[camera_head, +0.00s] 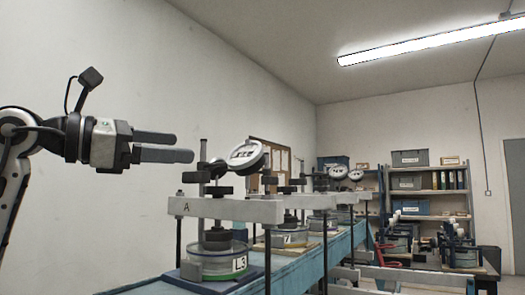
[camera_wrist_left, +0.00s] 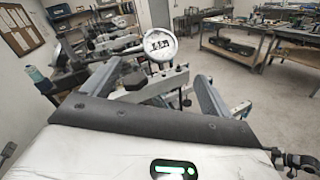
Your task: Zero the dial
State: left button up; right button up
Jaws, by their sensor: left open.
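The near lever frame has a grey beam (camera_head: 228,209) marked "A". A round white dial (camera_head: 246,156) with a dark rim sits tilted above the beam on a dark post. The dial's markings are too small to read. A round cell labelled L3 (camera_head: 215,262) stands under the beam. My left gripper (camera_head: 183,147) is open and empty, to the left of the dial and apart from it, at about its height. In the left wrist view the dial (camera_wrist_left: 160,45) shows beyond and between the two open fingers (camera_wrist_left: 152,92). My right gripper is not in view.
More lever frames with dials (camera_head: 338,172) stand in a row behind on the blue bench (camera_head: 340,247). Shelves (camera_head: 429,180) with boxes and binders stand at the back. The wall is on the left. The air between my left gripper and the dial looks clear.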

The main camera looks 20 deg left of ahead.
aim_at(243, 153)
pick_arm(q)
jog(key=p+x, duration=0.3)
jog(key=x, duration=1.1)
jog(key=shift+w+d, duration=0.25)
jog(key=shift+d, duration=0.1)
jog(key=c, duration=1)
